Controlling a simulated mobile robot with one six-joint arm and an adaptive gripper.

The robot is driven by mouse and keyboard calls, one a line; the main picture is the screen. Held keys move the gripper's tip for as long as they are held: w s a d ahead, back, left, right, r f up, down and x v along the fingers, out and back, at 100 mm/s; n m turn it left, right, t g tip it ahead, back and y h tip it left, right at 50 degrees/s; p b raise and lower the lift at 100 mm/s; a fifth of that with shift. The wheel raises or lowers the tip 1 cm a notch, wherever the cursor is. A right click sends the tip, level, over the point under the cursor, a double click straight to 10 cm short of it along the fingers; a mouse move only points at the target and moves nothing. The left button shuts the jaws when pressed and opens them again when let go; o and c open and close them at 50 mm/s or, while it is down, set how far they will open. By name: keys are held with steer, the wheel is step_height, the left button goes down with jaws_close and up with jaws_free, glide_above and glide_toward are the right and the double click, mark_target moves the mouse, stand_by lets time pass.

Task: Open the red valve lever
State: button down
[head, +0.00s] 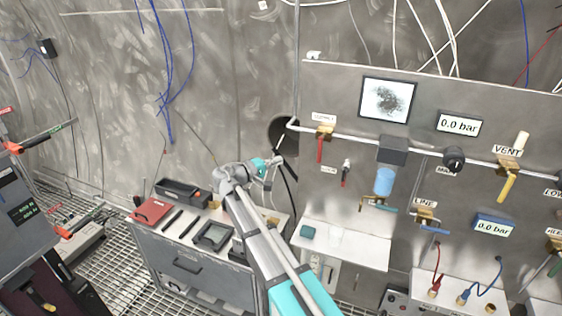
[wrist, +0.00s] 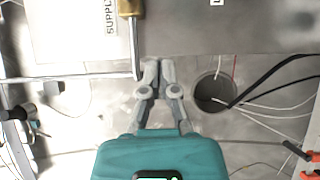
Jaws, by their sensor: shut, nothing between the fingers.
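The red lever (head: 320,148) hangs straight down from a brass valve (head: 325,131) under the SUPPLY label, across the grey pipe. In the wrist view the brass valve body (wrist: 130,8) shows at the top edge; the red lever is not visible there. My gripper (head: 276,160) is to the left of the lever and a little lower in the head view, apart from it. In the wrist view my gripper (wrist: 153,66) has its fingers together, empty, near the pipe's bend.
A dark round hole (head: 283,134) opens in the wall beside my gripper, with cables from it. A yellow VENT lever (head: 507,186), a black knob (head: 454,159) and a blue filter bowl (head: 384,182) sit to the right. A tool-covered cabinet (head: 190,258) stands below left.

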mark_target(321, 149)
steer(key=s+d+x, duration=0.1)
steer(key=s+x, duration=0.1)
steer(key=x, duration=0.9)
steer(key=shift+d, duration=0.6)
